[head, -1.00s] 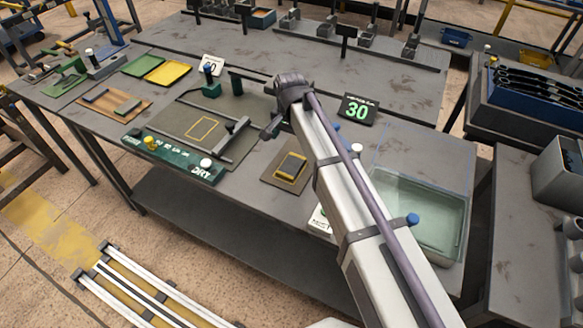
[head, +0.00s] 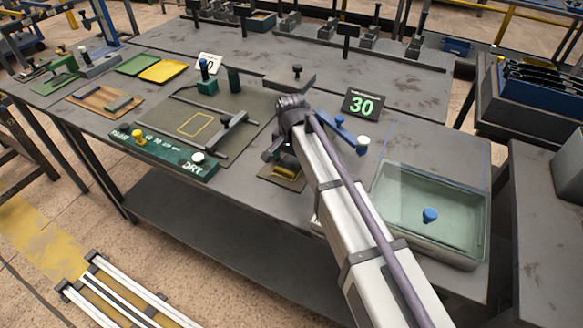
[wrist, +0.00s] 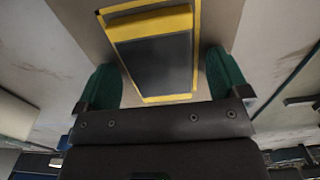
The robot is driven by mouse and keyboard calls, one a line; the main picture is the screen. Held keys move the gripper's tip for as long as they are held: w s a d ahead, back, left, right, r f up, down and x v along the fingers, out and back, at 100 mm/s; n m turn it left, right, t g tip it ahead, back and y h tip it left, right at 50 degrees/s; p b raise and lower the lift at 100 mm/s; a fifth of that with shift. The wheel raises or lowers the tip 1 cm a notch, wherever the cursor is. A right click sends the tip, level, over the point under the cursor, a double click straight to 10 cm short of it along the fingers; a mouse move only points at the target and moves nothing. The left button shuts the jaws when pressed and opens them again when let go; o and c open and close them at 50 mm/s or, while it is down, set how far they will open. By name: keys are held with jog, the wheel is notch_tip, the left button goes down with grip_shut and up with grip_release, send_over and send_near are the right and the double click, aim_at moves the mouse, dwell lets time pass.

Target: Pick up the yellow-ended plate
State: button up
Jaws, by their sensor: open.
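The yellow-ended plate (wrist: 158,62) is a dark grey slab with a yellow band at its far end, lying inside a yellow outline on a tan mat (wrist: 83,13). In the head view the plate (head: 286,171) shows only in part, behind my gripper and arm. My gripper (wrist: 165,85) is open, with its green fingertips on either side of the plate's near part. The fingers look apart from the plate; how high they are above the mat I cannot tell. In the head view the fingertips are hidden.
A glass-like tray (head: 432,215) with a blue knob stands to the right. A timer reading 30 (head: 361,105) stands behind. A green DRY panel (head: 165,150) and a dark board with a yellow outline (head: 215,115) lie to the left.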

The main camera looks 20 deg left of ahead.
jog(key=shift+r, duration=0.1)
jog(key=c, duration=1.6)
